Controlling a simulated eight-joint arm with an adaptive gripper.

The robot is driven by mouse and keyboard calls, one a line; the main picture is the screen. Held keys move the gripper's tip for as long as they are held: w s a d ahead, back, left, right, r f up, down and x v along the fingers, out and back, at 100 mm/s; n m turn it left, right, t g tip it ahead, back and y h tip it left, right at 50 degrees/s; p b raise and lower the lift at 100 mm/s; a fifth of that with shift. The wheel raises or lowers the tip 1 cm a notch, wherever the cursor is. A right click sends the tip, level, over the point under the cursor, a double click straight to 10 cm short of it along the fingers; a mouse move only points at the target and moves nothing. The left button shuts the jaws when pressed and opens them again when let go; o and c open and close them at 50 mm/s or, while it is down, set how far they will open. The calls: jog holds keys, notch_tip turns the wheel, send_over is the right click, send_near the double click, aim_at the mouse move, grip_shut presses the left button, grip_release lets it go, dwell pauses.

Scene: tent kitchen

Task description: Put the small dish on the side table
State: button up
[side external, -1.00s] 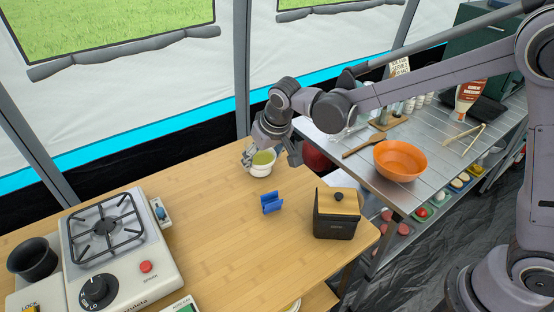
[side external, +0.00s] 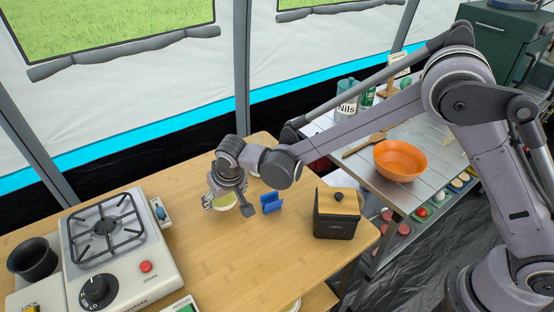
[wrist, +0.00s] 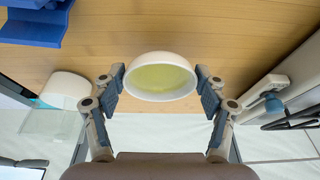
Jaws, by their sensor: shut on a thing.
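The small dish (side external: 225,202) is a white bowl with a yellow-green inside. It is held over the wooden table, left of the blue holder; I cannot tell whether it touches the tabletop. My gripper (side external: 229,207) is shut on it, with a finger on each side. In the wrist view the dish (wrist: 160,77) sits between the fingertips of my gripper (wrist: 162,84), its yellow-green inside facing the camera. The wooden table (side external: 200,265) carries the stove; the metal table (side external: 440,168) stands to the right. I cannot tell which is the side table.
The blue holder (side external: 271,203) and a black box with a wooden lid (side external: 337,212) stand right of the dish. A white object (side external: 254,170) is partly hidden behind my arm. The stove (side external: 115,250) is at left. An orange bowl (side external: 400,160) sits on the metal table. Wood in front is clear.

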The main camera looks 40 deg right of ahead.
jog(key=shift+f, duration=1.1)
jog(key=shift+f, duration=0.1)
jog(key=o, duration=1.2)
jog(key=v, duration=1.1)
jog(key=s+d+r, duration=0.3)
jog(key=d+r, duration=0.1)
jog(key=d, duration=0.4)
jog(key=s+d+r, duration=0.4)
jog(key=d+r, duration=0.1)
jog(key=d, duration=0.2)
jog(key=s+d+t, duration=0.1)
jog(key=s+d, duration=0.3)
jog(key=s+d+f, duration=0.1)
jog(key=s+d, duration=0.3)
jog(key=s+d+t, duration=0.1)
jog(key=s+d, duration=0.3)
jog(key=shift+f+t, duration=0.25)
jog(key=shift+t, duration=0.05)
